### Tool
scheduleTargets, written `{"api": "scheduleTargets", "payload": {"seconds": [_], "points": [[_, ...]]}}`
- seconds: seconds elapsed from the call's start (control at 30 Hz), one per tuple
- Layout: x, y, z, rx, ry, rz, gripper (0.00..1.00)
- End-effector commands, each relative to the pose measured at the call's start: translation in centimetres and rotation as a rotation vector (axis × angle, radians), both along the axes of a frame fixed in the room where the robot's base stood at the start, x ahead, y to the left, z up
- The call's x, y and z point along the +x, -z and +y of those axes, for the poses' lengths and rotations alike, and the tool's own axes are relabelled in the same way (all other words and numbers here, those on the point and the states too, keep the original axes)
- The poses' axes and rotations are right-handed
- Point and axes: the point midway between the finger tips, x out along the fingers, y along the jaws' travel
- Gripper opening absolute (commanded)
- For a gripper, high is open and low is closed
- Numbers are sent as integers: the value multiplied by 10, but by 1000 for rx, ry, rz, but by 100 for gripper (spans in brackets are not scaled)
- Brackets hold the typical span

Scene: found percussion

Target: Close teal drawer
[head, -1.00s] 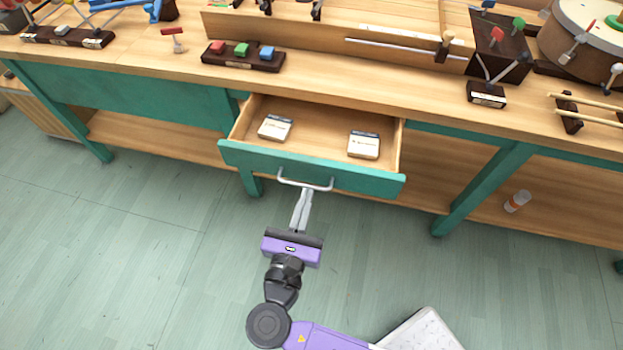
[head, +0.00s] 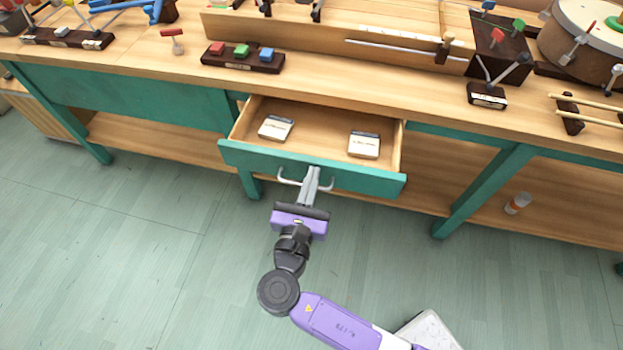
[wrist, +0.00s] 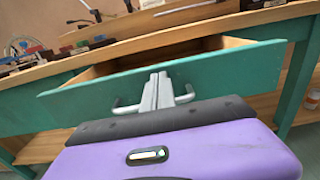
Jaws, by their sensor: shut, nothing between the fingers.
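The teal drawer (head: 358,181) stands pulled out from the workbench in the head view, with two small pale boxes, a left one (head: 276,128) and a right one (head: 363,145), lying inside. Its front also fills the middle of the wrist view (wrist: 225,71). A silvery bar handle (head: 288,182) is on the drawer front. My gripper (head: 314,171) is shut and empty, its fingertips at the drawer front by the middle of the handle. In the wrist view the fingers (wrist: 158,80) cover the handle's middle; I cannot tell whether they touch the front.
The wooden benchtop (head: 130,58) above holds a block with coloured pieces (head: 243,56), a drum (head: 590,45), and sticks (head: 590,117). A teal leg (head: 480,190) and a bottle (head: 518,203) on the lower shelf are to the right.

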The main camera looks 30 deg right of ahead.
Motion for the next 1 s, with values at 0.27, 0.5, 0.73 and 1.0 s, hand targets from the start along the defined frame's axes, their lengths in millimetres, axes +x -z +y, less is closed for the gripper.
{"api": "scheduleTargets", "payload": {"seconds": [0.27, 0.5, 0.73, 1.0], "points": [[34, -3, -36, -1, 7, -1, 0], [79, -1, -82, -1, 7, -1, 0], [119, 0, -121, 1, 6, -2, 0], [149, 1, -151, 0, 3, 0, 0]]}}
